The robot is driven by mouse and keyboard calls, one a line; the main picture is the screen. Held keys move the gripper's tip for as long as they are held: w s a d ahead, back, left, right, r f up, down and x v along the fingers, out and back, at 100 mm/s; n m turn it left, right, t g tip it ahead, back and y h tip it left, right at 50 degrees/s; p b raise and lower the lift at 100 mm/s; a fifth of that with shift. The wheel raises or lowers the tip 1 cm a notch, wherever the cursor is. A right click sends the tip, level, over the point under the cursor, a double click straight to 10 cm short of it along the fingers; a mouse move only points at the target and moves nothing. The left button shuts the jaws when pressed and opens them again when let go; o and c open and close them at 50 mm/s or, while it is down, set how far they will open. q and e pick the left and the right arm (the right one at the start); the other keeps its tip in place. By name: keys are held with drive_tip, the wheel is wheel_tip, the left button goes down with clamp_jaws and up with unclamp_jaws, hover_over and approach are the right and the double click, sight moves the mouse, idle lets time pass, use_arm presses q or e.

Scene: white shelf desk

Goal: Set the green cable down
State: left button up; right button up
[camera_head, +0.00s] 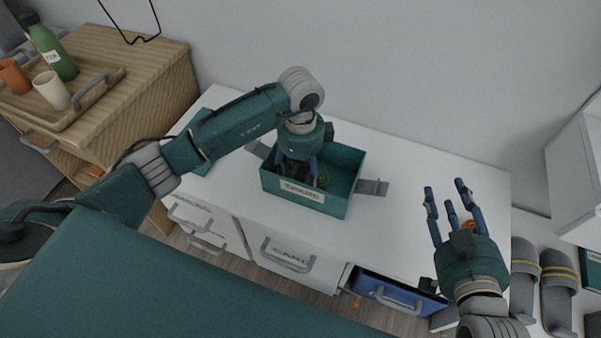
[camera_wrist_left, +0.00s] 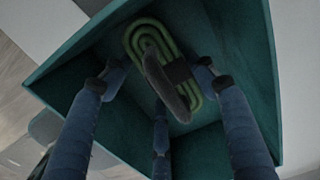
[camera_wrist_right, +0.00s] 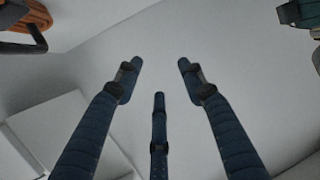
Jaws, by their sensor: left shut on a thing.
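The green cable (camera_wrist_left: 152,45) is a coiled oval bundle with a dark band around its middle. In the left wrist view it is between the fingers of my left gripper (camera_wrist_left: 160,90), inside the teal box (camera_head: 341,158). My left gripper (camera_head: 299,172) reaches down into the box in the head view and is shut on the cable. A bit of the cable (camera_head: 321,181) shows there beside the fingers. Whether the cable touches the box floor I cannot tell. My right gripper (camera_head: 450,205) is open and empty, above the right part of the white desk; its fingers (camera_wrist_right: 158,85) are spread.
The box has grey flaps (camera_head: 372,187) out to its sides. A blue drawer (camera_head: 395,291) stands open at the desk's front. An orange thing (camera_wrist_right: 25,20) lies near my right gripper. A wooden cabinet (camera_head: 150,75) with a tray stands at the left, slippers (camera_head: 558,285) at the right.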

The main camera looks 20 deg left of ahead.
sight(301, 175)
use_arm(q)
drive_tip(key=shift+f, duration=0.15)
drive_tip(key=o, duration=1.2)
drive_tip(key=shift+o, duration=0.2)
use_arm(e)
drive_tip(key=shift+w+r, duration=0.1)
drive_tip(key=shift+r, duration=0.05)
